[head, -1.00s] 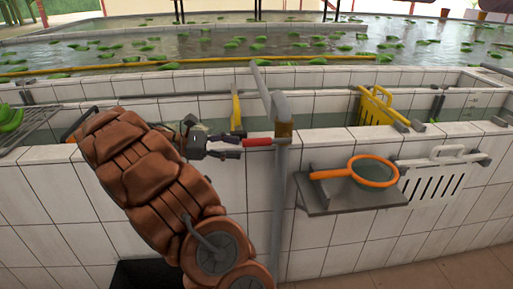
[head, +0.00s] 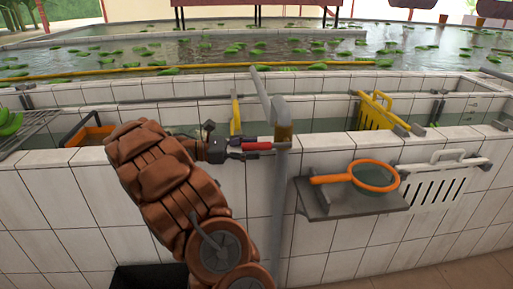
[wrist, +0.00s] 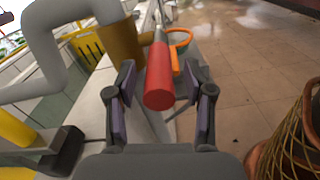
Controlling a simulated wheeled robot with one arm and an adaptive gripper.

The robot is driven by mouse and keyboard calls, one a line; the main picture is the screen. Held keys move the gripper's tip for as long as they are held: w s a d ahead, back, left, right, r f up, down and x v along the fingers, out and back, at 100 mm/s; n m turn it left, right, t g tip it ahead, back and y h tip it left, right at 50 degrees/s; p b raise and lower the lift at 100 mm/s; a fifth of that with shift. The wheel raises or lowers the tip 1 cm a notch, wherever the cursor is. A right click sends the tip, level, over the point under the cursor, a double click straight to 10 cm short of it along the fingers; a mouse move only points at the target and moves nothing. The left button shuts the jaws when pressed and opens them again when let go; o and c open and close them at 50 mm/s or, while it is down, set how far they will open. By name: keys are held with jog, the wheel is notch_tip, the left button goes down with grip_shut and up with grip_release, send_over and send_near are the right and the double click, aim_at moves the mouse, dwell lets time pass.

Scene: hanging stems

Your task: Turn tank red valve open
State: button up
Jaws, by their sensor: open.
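The red valve handle (head: 257,146) sticks out to the left from the grey standing pipe (head: 281,180) at the tank wall. In the wrist view the red handle (wrist: 160,85) points toward the camera. My gripper (head: 262,150) is at the handle in the head view. In the wrist view my gripper (wrist: 164,88) is open, with one finger on each side of the handle and visible gaps. The brownish valve body (wrist: 122,42) sits behind the handle on the pipe.
An orange net (head: 375,176) lies on a grey shelf (head: 325,208) right of the pipe. A white slotted basket (head: 436,182) hangs farther right. A yellow basket (head: 380,110) and orange container (head: 95,134) sit in the tank (head: 350,144).

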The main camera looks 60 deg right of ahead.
jog(key=shift+x, duration=0.95)
grip_shut()
